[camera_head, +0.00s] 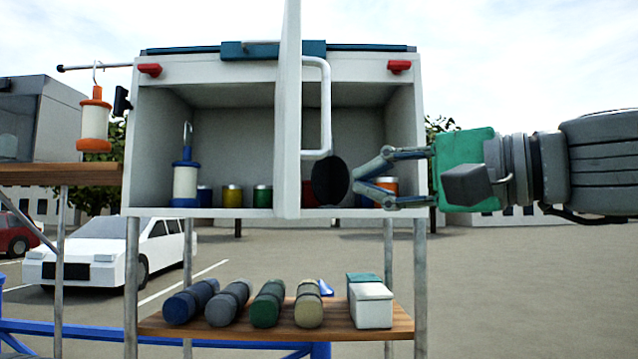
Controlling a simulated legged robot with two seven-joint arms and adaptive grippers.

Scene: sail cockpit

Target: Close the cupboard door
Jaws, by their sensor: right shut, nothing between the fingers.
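The cupboard (205,70) is a grey-white box on metal legs, with its front open on both sides of the door. The cupboard door (288,120) stands open near the middle, almost edge-on to me and jutting toward me. Its white bar handle (326,108) is on the door's right face. My right gripper (360,182) comes in from the right, before the right half of the cupboard. Its fingers are shut and empty, to the right of the door and just below the handle's lower end, with a gap to the door. My left gripper is out of view.
A dark round thing (330,181) sits between fingertips and door. A blue lantern (186,172) and several cans (232,196) stand inside. The lower wooden shelf (200,327) holds several rolls and a box (371,304). An orange lantern (95,122) hangs at left.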

